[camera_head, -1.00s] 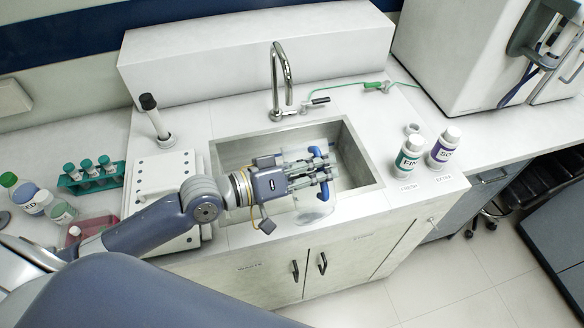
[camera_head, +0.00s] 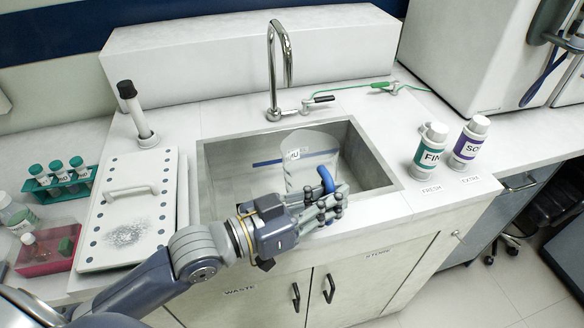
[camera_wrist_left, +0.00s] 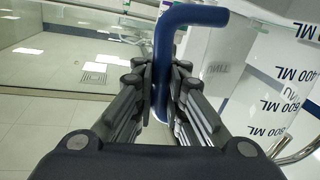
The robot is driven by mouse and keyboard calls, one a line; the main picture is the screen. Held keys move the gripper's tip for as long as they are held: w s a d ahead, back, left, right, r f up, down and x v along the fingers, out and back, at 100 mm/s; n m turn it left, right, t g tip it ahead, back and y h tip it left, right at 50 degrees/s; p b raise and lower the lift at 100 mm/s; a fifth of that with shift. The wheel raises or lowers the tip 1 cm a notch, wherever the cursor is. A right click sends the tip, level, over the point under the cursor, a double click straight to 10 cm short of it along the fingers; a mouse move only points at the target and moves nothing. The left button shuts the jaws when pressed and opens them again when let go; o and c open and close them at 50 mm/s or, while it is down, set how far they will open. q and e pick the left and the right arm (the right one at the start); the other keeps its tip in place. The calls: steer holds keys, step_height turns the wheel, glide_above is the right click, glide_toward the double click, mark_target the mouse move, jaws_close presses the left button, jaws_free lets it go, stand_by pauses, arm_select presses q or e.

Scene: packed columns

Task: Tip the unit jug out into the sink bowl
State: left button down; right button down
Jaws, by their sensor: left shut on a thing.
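The unit jug (camera_head: 308,178) is a clear vessel with a blue handle (camera_head: 326,179) and a small printed label. It is above or partly inside the sink bowl (camera_head: 222,180) and looks roughly upright in the head view. My left gripper (camera_head: 328,205) is shut on the handle at the jug's near right side. In the left wrist view the blue handle (camera_wrist_left: 187,17) stands between the fingers, and the jug wall (camera_wrist_left: 285,75) shows volume marks, upside down in that picture. I cannot tell how much liquid is inside. My right gripper is not in view.
A chrome tap (camera_head: 279,70) rises behind the bowl. Two labelled bottles, teal (camera_head: 429,150) and purple (camera_head: 469,143), stand right of it. A white board with a handle (camera_head: 130,215), a green tube rack (camera_head: 62,184) and a red tray (camera_head: 48,252) are on the left.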

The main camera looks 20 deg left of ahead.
mark_target(302, 163)
arm_select(q)
steer(key=shift+r+p, duration=2.6)
steer(key=shift+p, duration=0.15)
steer(key=shift+f+m+b, duration=0.25)
steer(key=shift+m+b, duration=0.25)
steer(key=shift+m, duration=0.1)
steer(key=shift+m+t, duration=0.3)
steer(key=shift+r, duration=0.15)
steer(key=shift+w+a+r+t+y, duration=0.2)
steer(key=shift+w+a+t+y, duration=0.05)
steer(key=shift+w+t+y, duration=0.1)
steer(key=a+n+t+y, duration=0.1)
steer(key=w+a+n+t+y, duration=0.1)
steer(key=a+n+y, duration=0.1)
steer(key=w+a+f+n+t+y, duration=0.1)
steer(key=a+y, duration=0.1)
steer(key=shift+w+a+f+n, duration=0.1)
steer(key=shift+w+a+n, duration=0.15)
steer(key=shift+n, duration=0.15)
steer(key=a+f+n+t+y, duration=0.1)
steer(key=a+f+n+y, duration=0.2)
steer(key=a+y, duration=0.3)
steer(key=shift+s+a+f+n, duration=0.35)
steer(key=shift+a+f, duration=0.2)
steer(key=shift+f, duration=0.3)
steer(key=shift+y, duration=0.25)
